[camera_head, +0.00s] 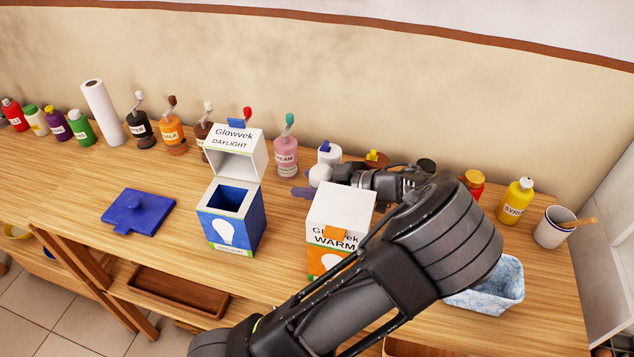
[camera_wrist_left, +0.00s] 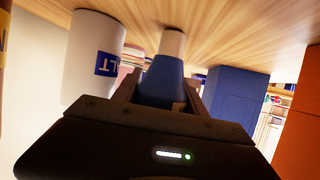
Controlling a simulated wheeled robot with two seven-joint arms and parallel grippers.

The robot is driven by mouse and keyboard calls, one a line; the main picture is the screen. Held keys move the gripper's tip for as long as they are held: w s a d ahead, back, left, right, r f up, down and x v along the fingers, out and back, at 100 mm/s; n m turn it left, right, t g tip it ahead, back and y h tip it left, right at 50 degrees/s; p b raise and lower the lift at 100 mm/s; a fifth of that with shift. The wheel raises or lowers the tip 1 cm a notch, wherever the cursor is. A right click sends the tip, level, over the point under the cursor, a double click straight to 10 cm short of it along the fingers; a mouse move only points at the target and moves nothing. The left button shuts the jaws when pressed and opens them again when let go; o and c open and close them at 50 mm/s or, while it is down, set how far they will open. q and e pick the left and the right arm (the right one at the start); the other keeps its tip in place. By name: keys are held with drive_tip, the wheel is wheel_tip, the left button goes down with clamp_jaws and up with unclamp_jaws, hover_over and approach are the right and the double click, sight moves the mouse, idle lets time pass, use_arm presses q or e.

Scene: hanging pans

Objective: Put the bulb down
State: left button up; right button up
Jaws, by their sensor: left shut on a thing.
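The bulb (camera_head: 320,174) shows as a white round head at the tip of my left gripper (camera_head: 330,177), behind the white and orange WARM box (camera_head: 341,205). My left gripper is shut on it. In the left wrist view, a blue tapered part (camera_wrist_left: 162,82) sits between the fingers, with a pale end beyond it. I cannot tell whether the bulb touches the table. The blue and white DAYLIGHT box (camera_head: 231,222) stands open left of the gripper, its lid tilted up and a dark opening showing. My right gripper is not in view.
A white canister (camera_wrist_left: 93,60) stands close beside the gripper. Several pump bottles and a paper roll (camera_head: 102,112) line the wall. A blue lid-like plate (camera_head: 138,211) lies left, with bare wood around it. A marbled tray (camera_head: 487,300) and a mug (camera_head: 553,228) stand right.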

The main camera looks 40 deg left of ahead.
use_arm(q)
drive_tip(key=shift+r, duration=0.1)
wheel_tip(320, 180, up, 10)
drive_tip(key=b, duration=0.1)
idle(1.0)
